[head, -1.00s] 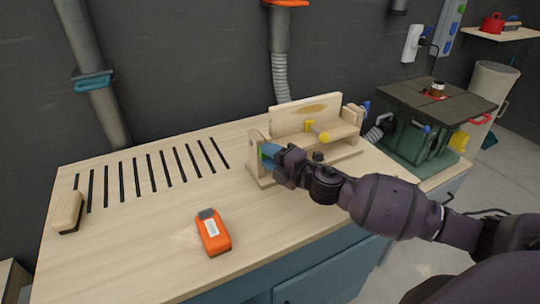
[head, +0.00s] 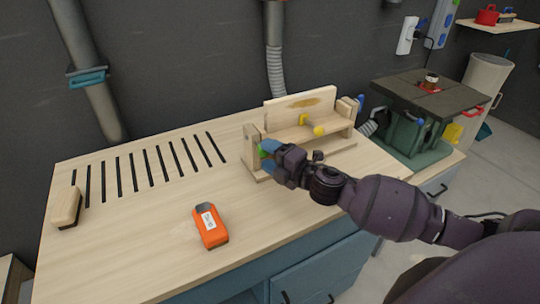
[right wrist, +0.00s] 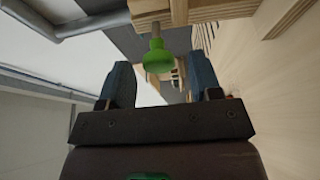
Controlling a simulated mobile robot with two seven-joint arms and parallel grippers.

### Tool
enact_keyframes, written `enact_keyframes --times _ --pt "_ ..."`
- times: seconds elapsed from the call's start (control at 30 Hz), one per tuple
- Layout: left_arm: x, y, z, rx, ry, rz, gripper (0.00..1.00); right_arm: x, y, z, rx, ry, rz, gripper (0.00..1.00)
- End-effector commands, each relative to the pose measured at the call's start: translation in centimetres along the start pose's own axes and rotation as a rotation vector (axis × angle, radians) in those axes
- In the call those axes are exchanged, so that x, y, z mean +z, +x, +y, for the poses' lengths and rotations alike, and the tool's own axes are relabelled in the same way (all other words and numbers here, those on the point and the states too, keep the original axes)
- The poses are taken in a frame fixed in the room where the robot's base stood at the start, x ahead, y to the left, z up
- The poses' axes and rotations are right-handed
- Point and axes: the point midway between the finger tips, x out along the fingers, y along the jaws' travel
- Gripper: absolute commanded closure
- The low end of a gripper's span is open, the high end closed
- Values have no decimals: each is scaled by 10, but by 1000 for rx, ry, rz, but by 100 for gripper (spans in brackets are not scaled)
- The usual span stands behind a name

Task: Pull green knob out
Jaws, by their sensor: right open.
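The green knob (right wrist: 158,57) sticks out of a wooden piece of the jig in the right wrist view. My right gripper (right wrist: 160,78) is open, with one blue finger on each side of the knob in the wrist picture. No finger visibly touches the knob. In the head view the right gripper (head: 268,157) is at the jig's left end and hides part of it. My left gripper is not in view.
A yellow knob (head: 318,130) is on the jig's middle. An orange device (head: 210,226) lies on the workbench (head: 130,240), and a wooden block brush (head: 66,208) is at its left. A green machine (head: 425,115) stands to the right. The bench front is mostly clear.

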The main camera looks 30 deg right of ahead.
Motion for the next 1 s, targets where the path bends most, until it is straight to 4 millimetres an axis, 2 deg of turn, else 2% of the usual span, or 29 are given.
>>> enact_keyframes --times 0.17,0.7,1.0 --pt "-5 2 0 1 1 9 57 0 -6 0 0 0 -1 42" --pt "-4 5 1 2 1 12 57 0 -79 -1 -3 1 -2 42" --pt "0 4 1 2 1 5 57 0 -104 0 0 1 0 42"
